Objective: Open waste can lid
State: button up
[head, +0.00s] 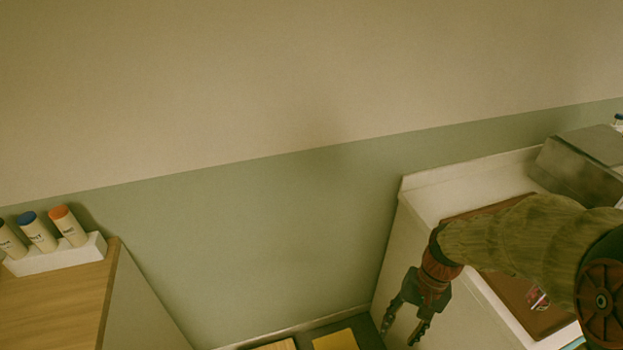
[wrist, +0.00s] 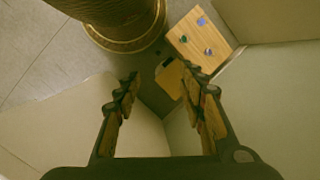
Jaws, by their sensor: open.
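A dark flat surface with a yellow panel (head: 335,340) shows low in the gap between the two cabinets in the head view, cut off by the bottom edge. It may be the waste can, but I cannot tell for sure. The yellow panel also shows in the wrist view (wrist: 168,76), between and beyond my fingers. My gripper (head: 405,326) is open and empty, pointing down beside the right cabinet. In the wrist view, my gripper (wrist: 160,84) has both fingers apart with nothing between them. No lid edge or handle can be made out.
A wooden top (wrist: 203,38) with a few small coloured items lies beside the yellow panel. The right cabinet (head: 445,192) stands close to my gripper and bears a brown tray. The left wooden-topped cabinet (head: 55,300) holds bottles in a white rack (head: 60,257).

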jog(key=s+r+n+t+h, duration=0.1)
jog(key=s+r+n+t, duration=0.1)
jog(key=r, duration=0.8)
jog(key=s+a+r+n+t+h, duration=0.1)
jog(key=r+t, duration=0.4)
jog(key=r, duration=0.5)
jog(key=s+n+p, duration=0.1)
jog(key=s, duration=0.1)
jog(key=shift+s+a+r, duration=0.2)
jog(key=shift+s+r, duration=0.1)
jog(key=shift+s, duration=0.05)
jog(key=shift+a+r+t, duration=0.1)
jog(key=shift+r+t, duration=0.15)
jog(key=shift+t, duration=0.05)
jog(key=shift+c, duration=0.4)
jog(key=shift+a+n, duration=0.1)
jog(key=shift+n, duration=0.2)
jog(key=c, duration=0.4)
